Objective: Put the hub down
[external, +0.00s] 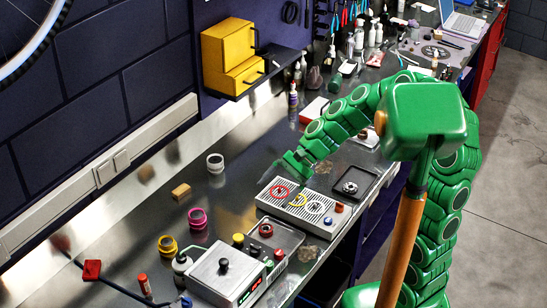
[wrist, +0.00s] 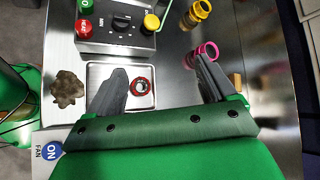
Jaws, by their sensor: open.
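A small red hub (external: 266,230) with a dark centre sits in a shallow metal tray (external: 288,236) between the control box and the grille box. In the wrist view the red hub (wrist: 140,86) lies in the tray (wrist: 93,72), seen between my two fingers. My gripper (wrist: 160,72) is open with nothing between its fingers. In the external view my gripper (external: 274,176) hangs above the far end of the grille box (external: 283,208), apart from the hub.
A pink hub (external: 197,217), a yellow hub (external: 167,245) and a silver hub (external: 215,163) stand on the bench. A dark tray (external: 371,181) holds a silver part (external: 350,187). A tan block (external: 181,191) lies near the wall.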

